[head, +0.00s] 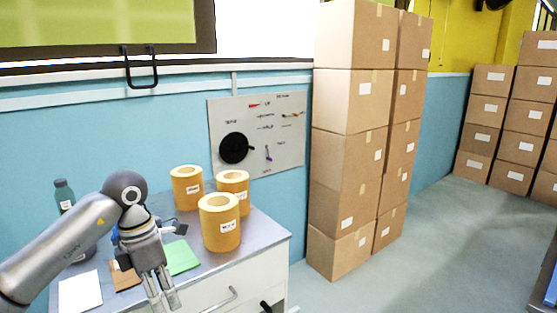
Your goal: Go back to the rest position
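My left gripper (164,301) hangs fingers-down at the front of the grey-topped cabinet (262,237), at the lower left. Its two fingers look apart, and I see nothing held between them. My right gripper is not in view. Three yellow-brown kraft rolls stand upright on the cabinet top: a front one (220,233), one behind it at the right (242,193), and one at the back left (187,196). They are apart from the gripper, up and to its right.
A green sheet (181,258), a brown piece (124,276), a white sheet (80,292) and a dark bottle (64,192) are on the cabinet. A pegboard (258,134) hangs behind. Tall stacked boxes (346,150) stand at the right. Floor (420,250) beyond is clear.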

